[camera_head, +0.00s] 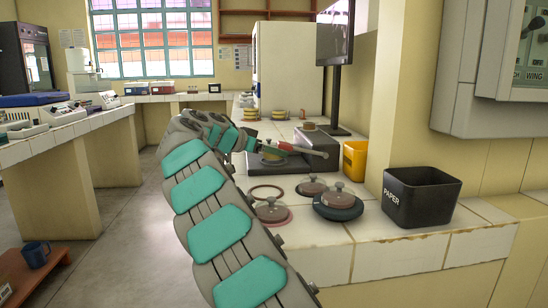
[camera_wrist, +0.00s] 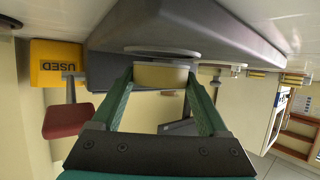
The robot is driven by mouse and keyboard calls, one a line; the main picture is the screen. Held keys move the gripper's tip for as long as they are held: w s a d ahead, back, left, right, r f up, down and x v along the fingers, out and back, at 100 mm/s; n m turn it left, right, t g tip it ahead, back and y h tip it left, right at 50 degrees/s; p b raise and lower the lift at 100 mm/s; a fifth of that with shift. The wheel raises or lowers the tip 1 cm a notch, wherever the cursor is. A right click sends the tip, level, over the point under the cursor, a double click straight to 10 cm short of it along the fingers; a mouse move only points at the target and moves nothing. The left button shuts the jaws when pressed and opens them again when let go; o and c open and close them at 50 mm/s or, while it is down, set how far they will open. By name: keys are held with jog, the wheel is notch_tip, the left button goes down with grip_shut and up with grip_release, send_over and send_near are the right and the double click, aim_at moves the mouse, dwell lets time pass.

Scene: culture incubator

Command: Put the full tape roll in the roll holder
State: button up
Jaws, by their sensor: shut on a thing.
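My gripper (camera_wrist: 163,92) is shut on a tan tape roll (camera_wrist: 160,76), with one green finger on each side of it. In the wrist view, which is upside down, the roll sits against a pale round disc (camera_wrist: 160,51) at the dark grey body (camera_wrist: 200,25). I cannot tell whether it touches the disc or is seated on it. In the head view my gripper is over the counter at the dark grey sloped unit (camera_head: 318,150), partly hidden by my arm. I cannot tell for certain which part is the roll holder.
A yellow bin (camera_head: 354,160), marked USED in the wrist view (camera_wrist: 58,64), stands right of the unit. A black PAPER bin (camera_head: 421,198) and several knobbed, lidded discs (camera_head: 338,200) are nearer. Yellow-banded rolls (camera_head: 251,115) stand behind. A monitor (camera_head: 336,45) rises at the back.

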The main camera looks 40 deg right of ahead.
jog(key=shift+f, duration=0.45)
jog(key=shift+f, duration=0.2)
jog(key=o, duration=1.2)
jog(key=shift+a+r, duration=0.15)
jog(key=shift+r, duration=0.15)
jog(key=v, duration=1.1)
jog(key=shift+s+a+r+b, duration=0.1)
jog(key=shift+a+b, duration=0.2)
jog(key=shift+b, duration=0.1)
